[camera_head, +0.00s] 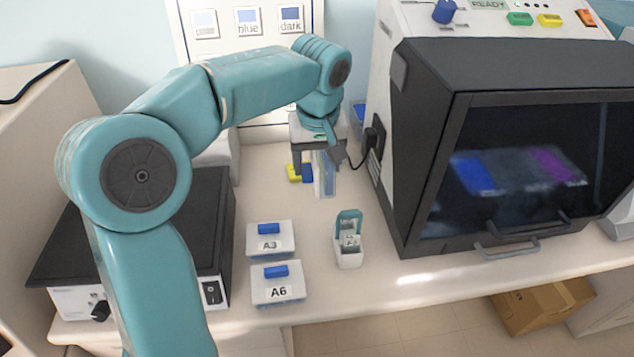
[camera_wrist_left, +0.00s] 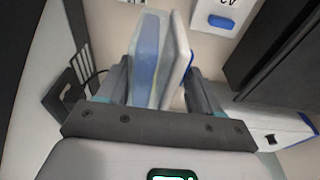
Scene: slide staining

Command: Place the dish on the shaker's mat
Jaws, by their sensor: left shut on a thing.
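My left gripper (camera_head: 325,150) points down over the back of the bench, left of the big machine. It is shut on a pale blue, see-through, box-like thing (camera_head: 326,178), which may be the dish. In the left wrist view this thing (camera_wrist_left: 150,55) stands between the fingers (camera_wrist_left: 155,90), with a white slab along its right side. The shaker is the low white box (camera_head: 75,301) at the left, with a dark mat (camera_head: 213,225) on top. My left arm hides part of the mat. My right gripper is not in view.
Lidded boxes A3 (camera_head: 270,243) and A6 (camera_head: 278,288) stand right of the shaker. A white holder with a teal handle (camera_head: 348,252) stands to their right. The dark-fronted machine (camera_head: 520,170) fills the right side. A yellow and blue item (camera_head: 294,172) lies near the gripper.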

